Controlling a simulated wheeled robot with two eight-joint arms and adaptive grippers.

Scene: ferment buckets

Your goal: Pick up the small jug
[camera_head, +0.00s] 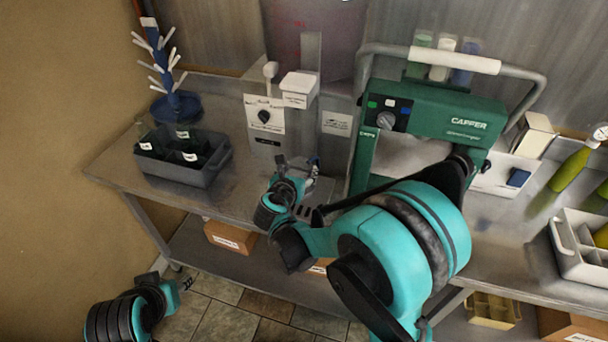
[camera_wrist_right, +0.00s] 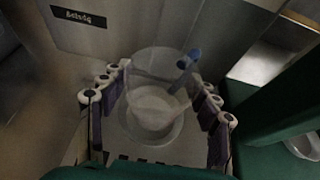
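The small jug (camera_wrist_right: 152,98) is clear, with a blue handle on its right side, and stands upright in the right wrist view. My right gripper (camera_wrist_right: 160,92) is open, with one purple-and-white finger on each side of the jug and small gaps between. In the head view my right gripper (camera_head: 303,170) is at the foot of the grey dispenser, and the jug is mostly hidden there. My left gripper (camera_head: 184,285) is low at the bottom left, away from the bench; its fingers are too small to judge.
The grey dispenser (camera_head: 338,95) stands behind the jug. The green capper (camera_head: 440,112) is close on its right. A dark crate of bottles (camera_head: 187,178) and a blue drying tree (camera_head: 176,105) are at the left. A grey crate (camera_head: 580,262) is at the right.

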